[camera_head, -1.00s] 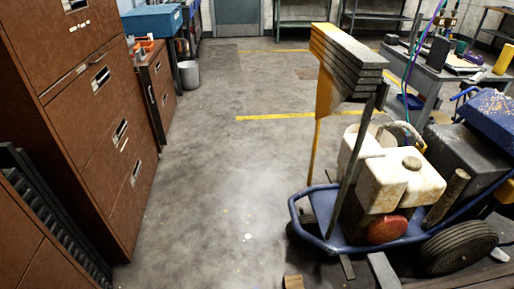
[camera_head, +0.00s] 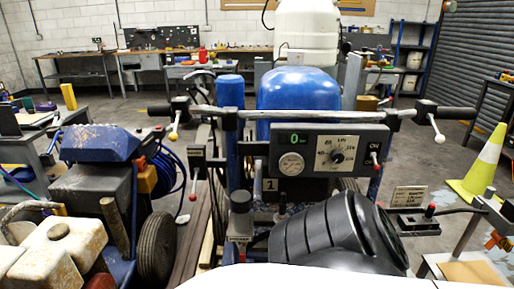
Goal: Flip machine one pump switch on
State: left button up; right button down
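The line striper marked 1 (camera_head: 270,184) stands straight ahead of me, with a blue tank (camera_head: 297,88) behind its handlebar. At the panel's right end a small red-tipped toggle switch (camera_head: 375,160) sits below a label that seems to read ON. Its exact position is too small to tell. Neither gripper is in view.
A dark ribbed cylinder (camera_head: 335,232) lies in front of the panel. Another, worn machine (camera_head: 100,187) stands at the left. A small labelled box (camera_head: 412,222) with a red-tipped knob is at the right, near a yellow-and-white cone (camera_head: 482,165). Benches line the back wall.

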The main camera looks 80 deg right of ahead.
aim_at(377, 167)
jog(key=z, duration=1.5)
jog(key=k, duration=0.8)
jog(key=z, duration=0.7)
jog(key=i, duration=0.55)
